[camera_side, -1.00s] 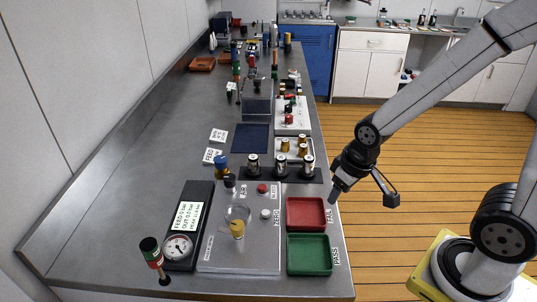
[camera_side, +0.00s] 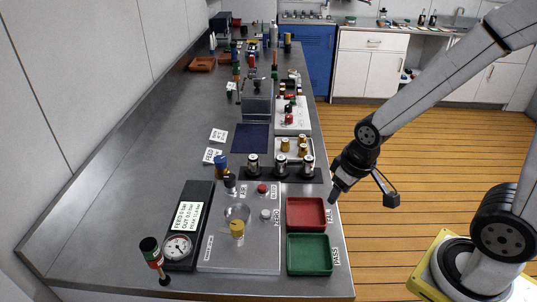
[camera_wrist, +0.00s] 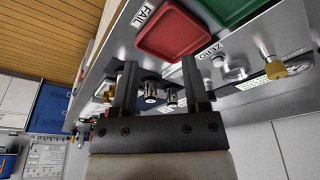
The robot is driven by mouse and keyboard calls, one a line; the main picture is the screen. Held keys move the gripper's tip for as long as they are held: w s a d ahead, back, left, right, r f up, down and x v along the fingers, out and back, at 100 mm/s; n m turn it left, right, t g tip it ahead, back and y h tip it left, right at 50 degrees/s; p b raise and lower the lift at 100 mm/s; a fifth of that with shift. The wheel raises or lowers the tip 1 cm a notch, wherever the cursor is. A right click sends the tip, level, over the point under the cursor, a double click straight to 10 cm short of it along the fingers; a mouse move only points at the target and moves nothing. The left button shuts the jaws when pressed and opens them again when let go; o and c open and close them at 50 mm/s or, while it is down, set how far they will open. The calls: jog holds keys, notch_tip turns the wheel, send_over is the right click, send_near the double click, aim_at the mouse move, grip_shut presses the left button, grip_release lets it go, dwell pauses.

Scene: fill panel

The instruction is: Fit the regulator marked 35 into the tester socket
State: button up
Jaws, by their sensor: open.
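Several silver regulators with black parts stand upright in a black rack (camera_side: 240,174) behind the tester. One regulator (camera_side: 253,166) is at its left end and one (camera_side: 307,166) at its right end. I cannot read their markings. My gripper (camera_side: 334,194) is open and empty, beyond the bench's right edge near the red tray. Its fingers (camera_wrist: 158,75) frame a regulator (camera_wrist: 150,92) farther off in the wrist view.
A red FAIL tray (camera_side: 306,227) and a green PASS tray (camera_side: 310,270) lie right of the panel.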

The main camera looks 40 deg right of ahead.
jog(key=o, duration=0.4)
jog(key=shift+w, duration=0.1)
jog(key=m+g+y, duration=0.2)
jog(key=m+g, duration=0.1)
jog(key=m, duration=1.5)
send_over(282, 157)
jog(key=d, duration=0.1)
jog(key=shift+f, duration=0.8)
jog(key=shift+a+f, duration=0.2)
jog(key=shift+f, duration=1.1)
jog(key=shift+a+f, duration=0.25)
jog(key=shift+f, duration=1)
jog(key=shift+a+f, duration=0.2)
jog(key=shift+f, duration=1.1)
grip_shut()
